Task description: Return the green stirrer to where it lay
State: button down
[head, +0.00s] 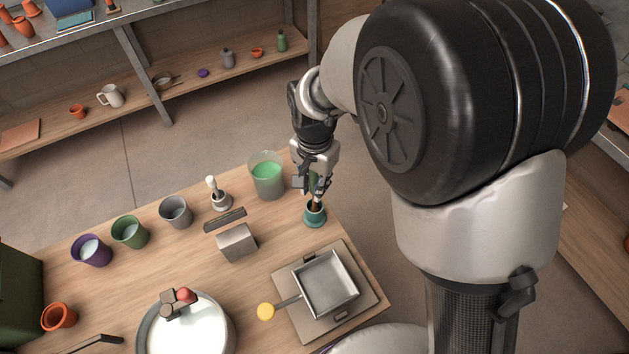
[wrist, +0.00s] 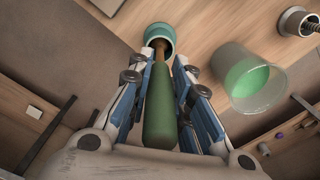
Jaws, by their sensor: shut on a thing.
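My gripper (head: 314,187) is shut on the green stirrer (wrist: 159,108), which has a thick green handle and a brownish lower part. In the wrist view my gripper's fingers (wrist: 162,76) stand on either side of the handle. The stirrer's lower end points into a small teal pot (head: 314,218) near the table's right edge. The pot also shows in the wrist view (wrist: 155,31). I cannot tell whether the tip touches the pot's bottom.
A clear beaker of green liquid (head: 266,183) stands just left of my gripper. A small holder with a white-headed tool (head: 219,199), a metal block (head: 237,243) and several cups stand further left. A square pan (head: 328,284) on a board is in front.

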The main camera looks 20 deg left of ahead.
jog(key=shift+f+b, duration=0.4)
jog(key=shift+f, duration=0.2)
dwell(0.3)
jog(key=c, duration=1.4)
grip_release()
